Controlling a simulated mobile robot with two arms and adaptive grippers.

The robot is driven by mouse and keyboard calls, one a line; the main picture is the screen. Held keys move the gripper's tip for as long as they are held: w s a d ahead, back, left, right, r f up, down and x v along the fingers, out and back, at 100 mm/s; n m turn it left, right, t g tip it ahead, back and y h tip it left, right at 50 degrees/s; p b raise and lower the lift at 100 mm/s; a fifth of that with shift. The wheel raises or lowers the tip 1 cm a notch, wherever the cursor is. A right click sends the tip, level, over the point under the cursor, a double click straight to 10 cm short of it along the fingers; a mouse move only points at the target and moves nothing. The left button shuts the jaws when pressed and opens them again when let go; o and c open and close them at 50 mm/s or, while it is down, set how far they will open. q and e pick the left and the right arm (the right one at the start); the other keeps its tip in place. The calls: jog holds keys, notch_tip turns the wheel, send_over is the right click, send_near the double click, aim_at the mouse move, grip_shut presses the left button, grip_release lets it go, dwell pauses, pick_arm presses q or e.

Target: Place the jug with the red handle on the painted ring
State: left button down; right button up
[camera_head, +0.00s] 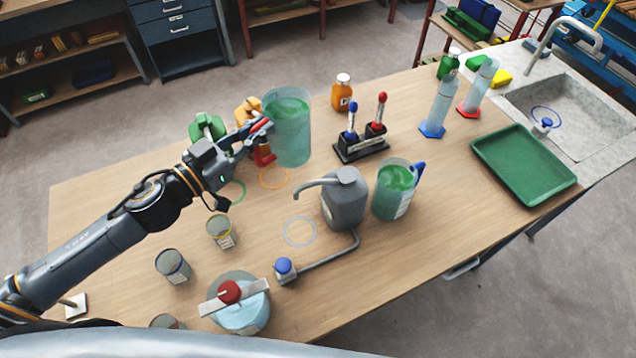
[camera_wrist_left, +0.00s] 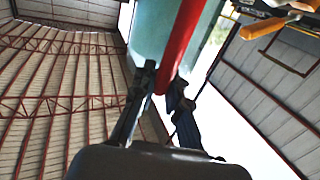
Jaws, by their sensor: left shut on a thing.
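The clear jug (camera_head: 291,130) with green liquid stands upright at the back left of the table in the head view. Its red handle (camera_head: 264,152) faces my left arm. My left gripper (camera_head: 258,133) is shut on that handle; the wrist view shows the red handle (camera_wrist_left: 180,45) between the two fingers. An orange painted ring (camera_head: 273,177) lies just in front of the jug's base. A green ring (camera_head: 233,191) lies to its left and a pale ring (camera_head: 299,231) nearer the front. I cannot tell whether the jug touches the table. My right gripper is out of view.
A grey can with a spout (camera_head: 344,200) and a second jug with a blue handle (camera_head: 393,190) stand to the right. A black holder (camera_head: 360,149) and an orange bottle (camera_head: 342,93) are behind. Small tins (camera_head: 220,231) stand front left. A green tray (camera_head: 523,165) lies right.

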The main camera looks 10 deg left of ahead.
aim_at(263, 160)
pick_arm(q)
jog(key=f+b, duration=0.2)
jog(key=f, duration=0.1)
jog(key=shift+s, duration=0.4)
jog(key=f+b, duration=0.2)
jog(key=f, duration=0.1)
jog(key=w+f+b, duration=0.1)
jog(key=f+b, duration=0.1)
jog(key=shift+f, duration=0.2)
notch_tip(263, 160, down, 10)
jog(key=b, duration=0.2)
jog(key=shift+s, duration=0.2)
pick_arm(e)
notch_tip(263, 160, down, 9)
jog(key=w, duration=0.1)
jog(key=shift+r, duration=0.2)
pick_arm(q)
jog(key=shift+f, duration=0.15)
jog(key=c, duration=1.4)
grip_release()
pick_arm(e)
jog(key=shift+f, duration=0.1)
pick_arm(q)
jog(key=shift+o, duration=0.2)
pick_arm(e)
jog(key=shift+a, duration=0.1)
